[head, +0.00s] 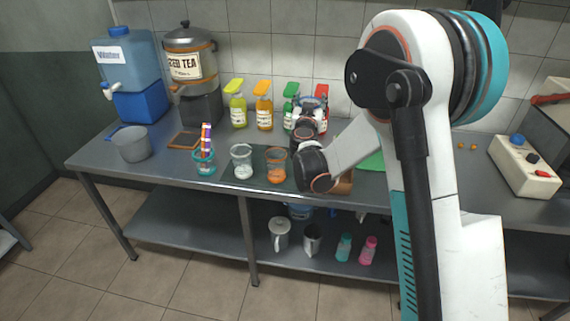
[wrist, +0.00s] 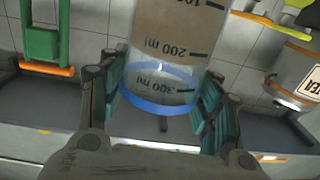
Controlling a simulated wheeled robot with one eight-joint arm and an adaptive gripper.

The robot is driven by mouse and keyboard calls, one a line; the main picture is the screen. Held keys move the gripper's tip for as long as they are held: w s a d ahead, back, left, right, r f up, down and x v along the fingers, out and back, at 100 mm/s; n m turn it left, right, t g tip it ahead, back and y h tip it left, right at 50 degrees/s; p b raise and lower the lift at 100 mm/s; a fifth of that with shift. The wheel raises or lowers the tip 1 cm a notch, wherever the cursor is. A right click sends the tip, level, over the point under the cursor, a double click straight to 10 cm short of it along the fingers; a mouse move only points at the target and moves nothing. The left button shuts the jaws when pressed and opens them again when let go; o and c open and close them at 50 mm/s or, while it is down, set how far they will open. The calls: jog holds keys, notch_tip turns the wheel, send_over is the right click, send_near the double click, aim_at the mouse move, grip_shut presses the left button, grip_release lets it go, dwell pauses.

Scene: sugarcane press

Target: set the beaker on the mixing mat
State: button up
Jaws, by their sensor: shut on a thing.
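My gripper (wrist: 163,108) is shut on a clear beaker (wrist: 172,45) with dark ml markings and a blue rim. In the wrist view the beaker stands between the two finger pads, and its markings read upside down. In the head view my gripper (head: 311,112) is above the back of the table, in front of the sauce bottles, and mostly hides the beaker. A dark mat (head: 258,154) lies on the table left of my arm. A beaker of white contents (head: 241,162) and a beaker of orange contents (head: 276,166) stand at it.
A cup of coloured sticks (head: 204,160), a grey pot (head: 131,144) and a small brown tray (head: 186,140) are left of the mat. Bottles (head: 263,106) line the back. A green flat thing (head: 372,161) lies right, partly behind my arm. A button box (head: 525,165) is farther right.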

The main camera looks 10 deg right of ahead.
jog(key=shift+s+r, duration=0.3)
jog(key=shift+r, duration=0.25)
notch_tip(320, 180, down, 20)
jog(key=b, duration=0.7)
jog(key=shift+h, duration=0.3)
jog(key=shift+s, duration=0.1)
jog(key=o, duration=1.9)
jog(key=shift+c, duration=0.2)
jog(key=shift+r, duration=0.1)
